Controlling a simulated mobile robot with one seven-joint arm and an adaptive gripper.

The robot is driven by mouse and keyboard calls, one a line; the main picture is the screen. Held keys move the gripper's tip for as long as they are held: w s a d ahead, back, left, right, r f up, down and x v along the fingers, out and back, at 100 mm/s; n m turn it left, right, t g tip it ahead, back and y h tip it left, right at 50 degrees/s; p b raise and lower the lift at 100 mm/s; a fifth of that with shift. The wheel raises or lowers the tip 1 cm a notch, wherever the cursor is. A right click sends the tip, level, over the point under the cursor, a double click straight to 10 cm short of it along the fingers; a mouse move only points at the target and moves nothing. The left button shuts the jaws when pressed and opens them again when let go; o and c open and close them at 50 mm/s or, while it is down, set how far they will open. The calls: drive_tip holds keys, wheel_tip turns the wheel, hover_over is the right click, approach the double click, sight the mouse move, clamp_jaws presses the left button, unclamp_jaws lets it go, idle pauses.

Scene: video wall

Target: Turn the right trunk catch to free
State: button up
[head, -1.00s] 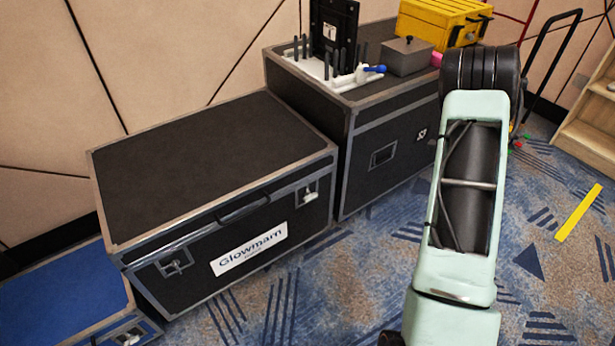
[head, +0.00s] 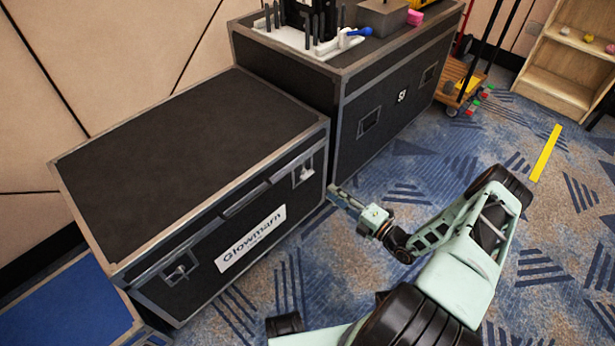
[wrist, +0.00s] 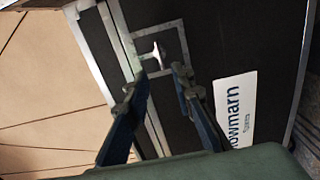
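The black trunk (head: 185,150) has a label reading Glowmarn on its front. Its right catch (head: 304,172) is a pale metal piece in a square recessed plate near the front's right end. My gripper (head: 332,191) is low in front of the trunk, just right of and below that catch. In the wrist view the catch (wrist: 157,54) lies just past my open gripper (wrist: 160,71), about between the two fingertips. The fingers hold nothing, and I cannot tell whether either one touches the catch plate. The trunk's left catch (head: 178,270) is at the front's other end.
A taller black case (head: 350,85) stands right behind the trunk, with a white rack and grey box on top. A blue-topped case (head: 70,305) is at lower left. A cart (head: 462,85) and wooden shelf (head: 555,70) stand far right. Carpet in front is open.

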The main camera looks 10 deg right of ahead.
sight(306, 174)
drive_tip(key=b+x, duration=0.2)
drive_tip(key=x, duration=0.8)
drive_tip(key=shift+w+a, duration=0.15)
drive_tip(key=shift+w, duration=0.1)
clamp_jaws()
